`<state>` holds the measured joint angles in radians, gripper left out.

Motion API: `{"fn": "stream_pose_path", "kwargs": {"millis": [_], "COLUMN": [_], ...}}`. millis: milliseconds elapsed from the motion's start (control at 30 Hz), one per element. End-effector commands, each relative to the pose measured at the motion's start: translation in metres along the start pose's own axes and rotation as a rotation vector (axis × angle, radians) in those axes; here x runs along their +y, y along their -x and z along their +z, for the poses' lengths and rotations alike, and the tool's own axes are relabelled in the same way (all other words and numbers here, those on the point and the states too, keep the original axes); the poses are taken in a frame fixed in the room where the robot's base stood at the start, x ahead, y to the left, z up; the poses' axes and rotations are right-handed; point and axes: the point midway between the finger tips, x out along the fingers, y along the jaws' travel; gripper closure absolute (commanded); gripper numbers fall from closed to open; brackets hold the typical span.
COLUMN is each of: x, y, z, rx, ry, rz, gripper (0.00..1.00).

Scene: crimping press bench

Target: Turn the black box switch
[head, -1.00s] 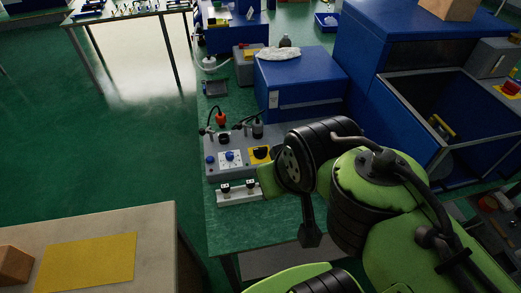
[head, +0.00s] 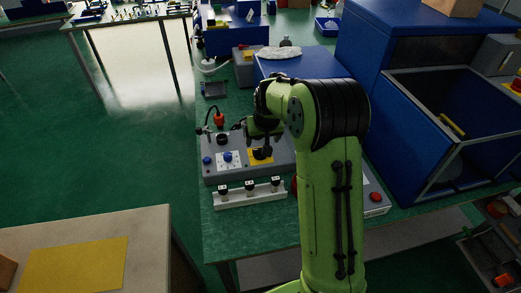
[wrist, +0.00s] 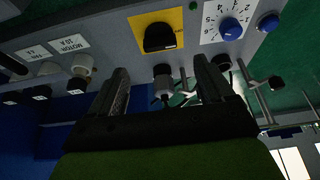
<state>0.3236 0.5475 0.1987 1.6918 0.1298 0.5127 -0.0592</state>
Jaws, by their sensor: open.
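A black rotary switch (wrist: 158,38) sits on a yellow plate (wrist: 176,18) on the face of a grey control box (wrist: 112,42) in the wrist view. In the head view the yellow plate (head: 264,159) shows on the grey box (head: 219,176), partly covered by my arm. My gripper (wrist: 162,72) is open and empty. Its two fingers point toward the box, with the switch beyond the tips and roughly between them in the picture. A gap seems to remain between fingertips and switch. I cannot read the switch's position for sure.
A blue knob (wrist: 231,29) on a numbered white dial sits beside the yellow plate. Grey connectors and a cable (wrist: 162,88) lie close to the fingers. A white strip with black switches (head: 249,193) lies in front of the box. A blue cabinet (head: 395,130) stands at right.

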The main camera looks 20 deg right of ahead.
Motion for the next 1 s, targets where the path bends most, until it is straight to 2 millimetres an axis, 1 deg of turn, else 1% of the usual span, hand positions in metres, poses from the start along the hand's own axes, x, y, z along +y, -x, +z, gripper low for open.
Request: {"fn": "stream_pose_path", "kwargs": {"millis": [33,100,200,300,433,633,667,1000], "x": [0.0,0.0,-0.001,-0.001,-0.001,-0.001,-0.001,-0.001], "y": [-0.016,-0.033,-0.054,-0.068,-0.074,-0.074,-0.074,-0.074], "z": [0.002,0.002,0.002,0.001,0.0,0.0,0.0,0.0], "rx": [-0.004,-0.003,-0.002,-0.001,0.001,0.001,0.001,0.0], "ry": [0.0,0.001,0.002,0.002,0.001,0.001,0.001,0.001], "rz": [-0.001,0.0,-0.001,-0.001,-0.001,0.0,0.0,0.0], "gripper": [0.19,0.19,0.19,0.19,0.19,0.19,0.21,0.73]}}
